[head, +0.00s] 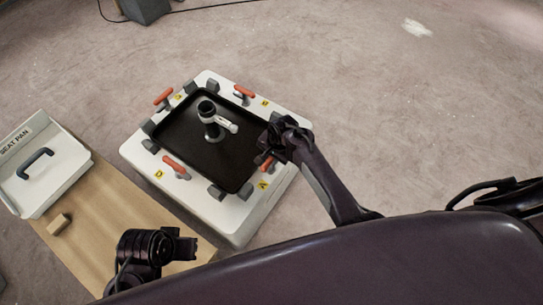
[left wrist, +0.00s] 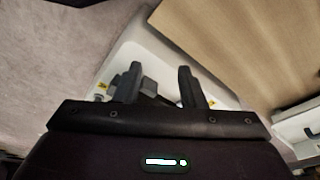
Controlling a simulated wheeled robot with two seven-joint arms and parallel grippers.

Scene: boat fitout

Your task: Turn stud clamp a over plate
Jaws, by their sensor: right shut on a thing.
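Stud clamp a (head: 266,163), with an orange handle, is beside the yellow A label (head: 263,184) at the right corner of the white base. My right gripper (head: 271,141) is at this clamp and shut on it; the gripper partly hides the contact. The black plate (head: 188,143) lies on the white base between grey blocks. My left gripper (head: 187,246) is low in the head view, away from the plate. In the left wrist view its two fingers (left wrist: 158,85) stand apart with nothing visible between them.
Other orange-handled clamps stand at D (head: 175,166), C (head: 163,97) and B (head: 243,92). A dark post with a white-tagged arm (head: 209,112) rises from the plate. A wooden board (head: 115,212) holds a small block (head: 59,223) and the white seat pan (head: 50,180).

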